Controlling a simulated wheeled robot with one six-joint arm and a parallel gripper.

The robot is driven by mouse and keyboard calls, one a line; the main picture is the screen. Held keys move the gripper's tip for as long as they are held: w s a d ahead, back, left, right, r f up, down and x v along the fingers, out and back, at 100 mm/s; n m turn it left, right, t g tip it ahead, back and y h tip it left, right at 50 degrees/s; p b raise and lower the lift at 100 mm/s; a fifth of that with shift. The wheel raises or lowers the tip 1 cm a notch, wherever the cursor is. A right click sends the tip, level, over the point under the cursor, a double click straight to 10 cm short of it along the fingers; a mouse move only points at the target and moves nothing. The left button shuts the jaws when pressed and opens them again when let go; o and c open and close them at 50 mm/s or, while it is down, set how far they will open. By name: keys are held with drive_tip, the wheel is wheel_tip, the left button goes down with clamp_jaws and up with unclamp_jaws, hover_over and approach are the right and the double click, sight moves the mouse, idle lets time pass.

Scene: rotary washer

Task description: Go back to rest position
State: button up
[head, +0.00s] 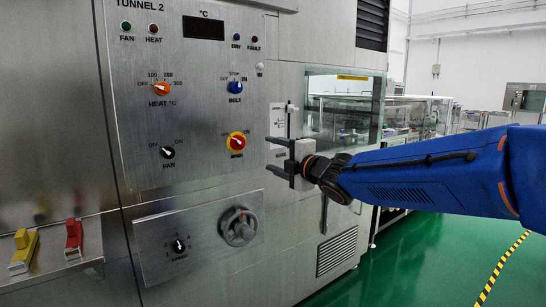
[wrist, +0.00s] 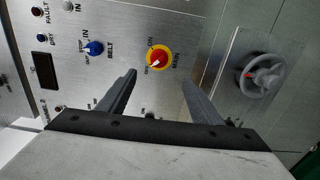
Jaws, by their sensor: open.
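My gripper (head: 270,155) is open and empty in front of the steel control panel (head: 135,95) in the head view. Its two fingers point left toward the panel. The red and yellow MAIN switch (head: 237,143) is just left of the fingertips, and a gap shows between them. In the wrist view the fingers (wrist: 159,80) are spread apart, and the MAIN switch (wrist: 159,58) appears between and beyond them. My blue arm reaches in from the right side of the head view.
The panel also carries a blue BELT knob (head: 235,87), an orange HEAT knob (head: 162,89) and a black FAN knob (head: 167,152). A grey handwheel (head: 238,227) sits below. Yellow (head: 24,250) and red (head: 74,238) handles are at lower left. Green floor (head: 410,260) is open at right.

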drive_tip(key=s+d+f+m+g+h, duration=0.1)
drive_tip(key=s+d+f+m+h, duration=0.5)
drive_tip(key=d, duration=0.4)
drive_tip(key=s+d+f+m+g+h, duration=0.1)
drive_tip(key=s+d+f+m+h, duration=0.2)
drive_tip(key=s+d+f+m, duration=0.45)
drive_tip(key=s+d+f+m+g, duration=0.2)
drive_tip(key=s+f, duration=0.3)
drive_tip(key=s, duration=0.3)
drive_tip(key=s+d+f+m+g, duration=0.3)
drive_tip(key=s+f+m, duration=0.2)
drive_tip(key=s, duration=0.3)
drive_tip(key=s+d+f+m+g+h, duration=0.1)
drive_tip(key=s+d+f+m+g, duration=0.2)
drive_tip(key=s, duration=0.6)
drive_tip(key=shift+d+f+m, duration=0.25)
drive_tip(key=shift+f+m, duration=0.5)
drive_tip(key=shift+f, duration=0.15)
